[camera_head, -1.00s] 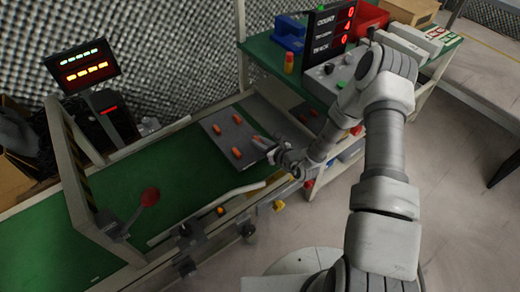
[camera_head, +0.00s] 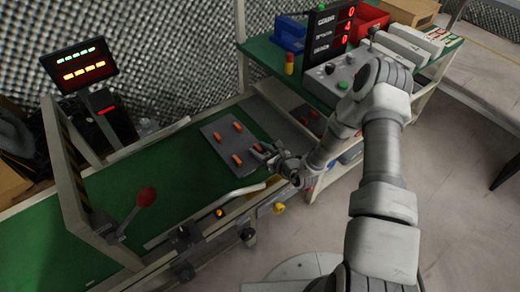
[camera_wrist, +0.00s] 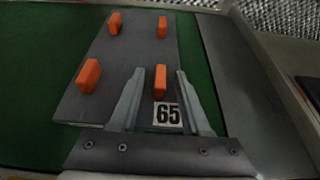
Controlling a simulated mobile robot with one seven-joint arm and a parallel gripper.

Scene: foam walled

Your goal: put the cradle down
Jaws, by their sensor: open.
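The cradle is a flat grey plate (camera_wrist: 120,65) with upright orange pegs near its corners and a "65" label (camera_wrist: 168,114) at its near edge. In the head view the cradle (camera_head: 226,146) lies on the green belt, towards the belt's far right end. My gripper (camera_wrist: 161,72) is open over the near edge of the plate. Its two fingers stand on either side of the near right orange peg (camera_wrist: 160,83), with a gap showing on both sides. In the head view my gripper (camera_head: 261,151) is at the plate's right edge.
A dark grey surface (camera_wrist: 245,90) adjoins the belt on the right. A shelf bench (camera_head: 262,48) with a control box and red display stands behind my arm. The belt's left part is clear.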

